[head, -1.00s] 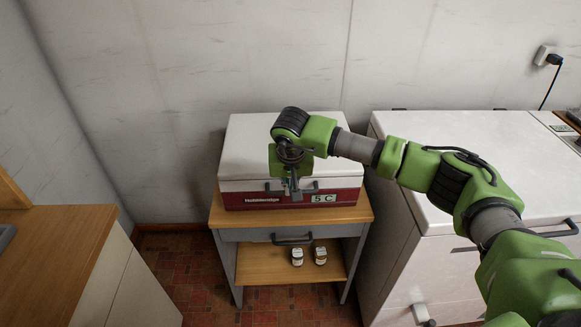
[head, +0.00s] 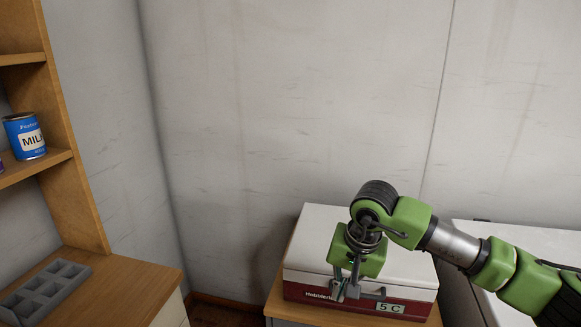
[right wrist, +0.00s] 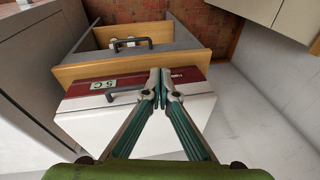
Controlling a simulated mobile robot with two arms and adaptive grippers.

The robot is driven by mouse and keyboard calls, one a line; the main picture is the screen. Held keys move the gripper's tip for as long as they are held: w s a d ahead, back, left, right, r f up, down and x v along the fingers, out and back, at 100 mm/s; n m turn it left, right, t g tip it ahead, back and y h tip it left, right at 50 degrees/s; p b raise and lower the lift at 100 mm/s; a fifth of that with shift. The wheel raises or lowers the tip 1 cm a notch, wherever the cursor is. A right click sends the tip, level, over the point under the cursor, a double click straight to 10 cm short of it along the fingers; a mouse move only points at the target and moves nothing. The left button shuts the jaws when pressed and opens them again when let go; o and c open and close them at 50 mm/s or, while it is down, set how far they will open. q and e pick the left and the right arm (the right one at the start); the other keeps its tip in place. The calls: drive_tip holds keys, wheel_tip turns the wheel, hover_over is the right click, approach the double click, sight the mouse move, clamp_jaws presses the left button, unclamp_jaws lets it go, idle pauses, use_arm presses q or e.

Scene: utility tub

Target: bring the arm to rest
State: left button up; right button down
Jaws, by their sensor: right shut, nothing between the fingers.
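My right gripper (head: 347,286) is shut and empty. In the head view it hangs fingers down in front of the white and red box (head: 312,246), which is labelled 5 C. In the right wrist view the gripper's fingertips (right wrist: 160,75) are together, overlapping the box's red front band (right wrist: 110,83); I cannot tell whether they touch it. The box's lid is down, and its dark handle (right wrist: 125,92) shows beside the fingers. My right arm reaches in from the right of the head view. My left gripper is not in view.
The box stands on a small wooden-topped stand (head: 277,298) with a drawer. A white chest (head: 490,234) is at the right. At the left, a wooden shelf (head: 48,166) holds a blue milk can (head: 25,136), and a grey compartment tray (head: 42,290) lies on the counter.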

drive_tip(key=w+a+f+m+y, duration=0.1)
drive_tip(key=a+f+m+y, duration=0.3)
drive_tip(key=a+m+y, duration=0.45)
drive_tip(key=a+f+m+y, duration=0.4)
drive_tip(key=a+m+y, duration=0.1)
drive_tip(key=a+m, duration=0.5)
drive_tip(key=d+f+m+t+h, duration=0.45)
drive_tip(key=d+f+m, duration=0.35)
drive_tip(key=f+m, duration=0.5)
drive_tip(key=d+f+m+t+h, duration=0.3)
drive_tip(key=d+f+m+t, duration=0.3)
drive_tip(key=f+m, duration=0.7)
drive_tip(key=s+d+f+m+g+h, duration=0.3)
drive_tip(key=s+d+f+m, duration=0.3)
drive_tip(key=s+f, duration=0.4)
drive_tip(key=s+d+f+m+g+h, duration=0.3)
drive_tip(key=s+d+f+m, duration=0.35)
drive_tip(key=s+f, duration=0.4)
drive_tip(key=s+d+f+m+g, duration=0.1)
drive_tip(key=s+f+m+g, duration=0.2)
drive_tip(key=s, duration=1.1)
drive_tip(key=s+f+m+g+h, duration=0.1)
drive_tip(key=s+f+m+g, duration=0.2)
drive_tip(key=s, duration=1.1)
wheel_tip(320, 180, down, 2)
drive_tip(key=shift+s+d+f+m, duration=0.1)
drive_tip(key=shift+s+d+m, duration=0.3)
drive_tip(key=shift+m, duration=0.6)
